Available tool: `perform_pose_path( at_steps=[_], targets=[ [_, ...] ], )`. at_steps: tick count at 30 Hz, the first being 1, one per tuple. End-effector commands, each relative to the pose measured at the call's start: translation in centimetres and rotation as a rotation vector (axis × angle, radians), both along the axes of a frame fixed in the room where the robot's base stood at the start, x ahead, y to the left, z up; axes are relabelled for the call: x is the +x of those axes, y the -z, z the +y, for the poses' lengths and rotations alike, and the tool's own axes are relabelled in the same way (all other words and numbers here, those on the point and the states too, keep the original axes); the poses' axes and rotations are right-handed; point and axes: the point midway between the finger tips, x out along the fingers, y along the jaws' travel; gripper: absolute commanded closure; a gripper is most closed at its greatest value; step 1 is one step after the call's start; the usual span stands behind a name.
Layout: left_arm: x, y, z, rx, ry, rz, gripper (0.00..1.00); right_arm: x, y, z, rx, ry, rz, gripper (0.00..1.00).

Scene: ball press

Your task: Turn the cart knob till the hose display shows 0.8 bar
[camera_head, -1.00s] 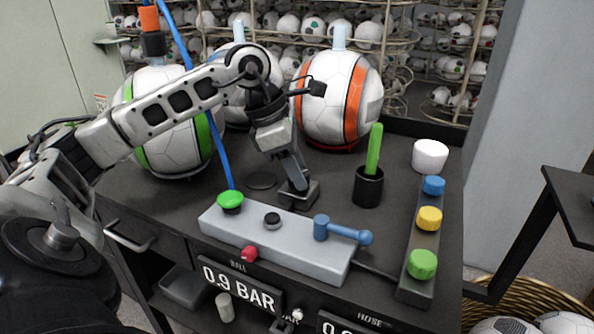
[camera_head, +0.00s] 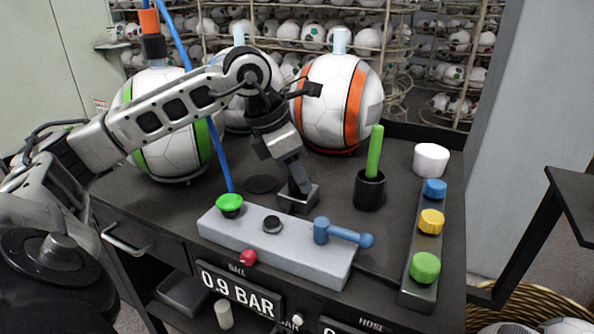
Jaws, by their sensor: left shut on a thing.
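The hose display (camera_head: 345,327) is cut off by the bottom edge; only its top strip shows and its value cannot be read. To its left, the ball display (camera_head: 238,290) reads 0.9 BAR. A small white knob-like part (camera_head: 297,319) shows between the displays, partly cut off; I cannot tell whether it is the cart knob. My left gripper (camera_head: 298,188) points down behind the grey console (camera_head: 300,252), shut on a dark square block (camera_head: 298,201) on the cart top, apart from both displays. My right gripper is not in view.
A button strip (camera_head: 408,290), a black cup (camera_head: 369,190) and a white cup (camera_head: 431,160) stand right. Large balls (camera_head: 338,102) stand behind.

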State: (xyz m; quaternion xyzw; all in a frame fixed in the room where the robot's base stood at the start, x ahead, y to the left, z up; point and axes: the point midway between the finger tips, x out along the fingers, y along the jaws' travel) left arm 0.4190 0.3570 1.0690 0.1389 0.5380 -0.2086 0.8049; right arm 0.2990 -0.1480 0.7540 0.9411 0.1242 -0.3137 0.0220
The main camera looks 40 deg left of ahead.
Motion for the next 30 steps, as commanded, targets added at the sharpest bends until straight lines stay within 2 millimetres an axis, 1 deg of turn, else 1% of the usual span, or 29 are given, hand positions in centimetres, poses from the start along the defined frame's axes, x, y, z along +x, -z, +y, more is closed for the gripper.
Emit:
perform_pose_path(
  at_steps=[2,3,4,5,13,17,20,24,30],
  targets=[
    [0.0,-0.1,0.1,0.002,-0.001,-0.001,0.87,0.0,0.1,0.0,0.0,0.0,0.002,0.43],
    [0.0,-0.1,0.1,0.002,-0.001,-0.001,0.56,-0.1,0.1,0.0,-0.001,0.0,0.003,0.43],
    [0.0,-0.1,0.1,0.002,-0.001,-0.001,0.48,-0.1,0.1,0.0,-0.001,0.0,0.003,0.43],
    [0.0,-0.1,0.1,0.002,-0.001,-0.001,0.43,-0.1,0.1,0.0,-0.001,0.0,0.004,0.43],
    [0.0,-0.1,0.0,0.001,0.001,-0.001,0.43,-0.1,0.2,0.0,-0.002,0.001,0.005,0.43],
    [-0.2,-0.9,0.2,0.002,-0.001,-0.005,0.43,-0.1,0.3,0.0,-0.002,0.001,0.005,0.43],
    [-0.7,-2.3,0.5,0.002,-0.001,-0.005,0.43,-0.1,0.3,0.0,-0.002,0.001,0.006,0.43],
    [-1.8,-5.4,1.1,0.001,-0.001,-0.008,0.43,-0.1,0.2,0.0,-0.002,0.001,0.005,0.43],
    [-3.4,-10.1,2.0,0.001,-0.001,-0.007,0.43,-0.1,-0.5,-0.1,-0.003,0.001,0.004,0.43]
  ],
)
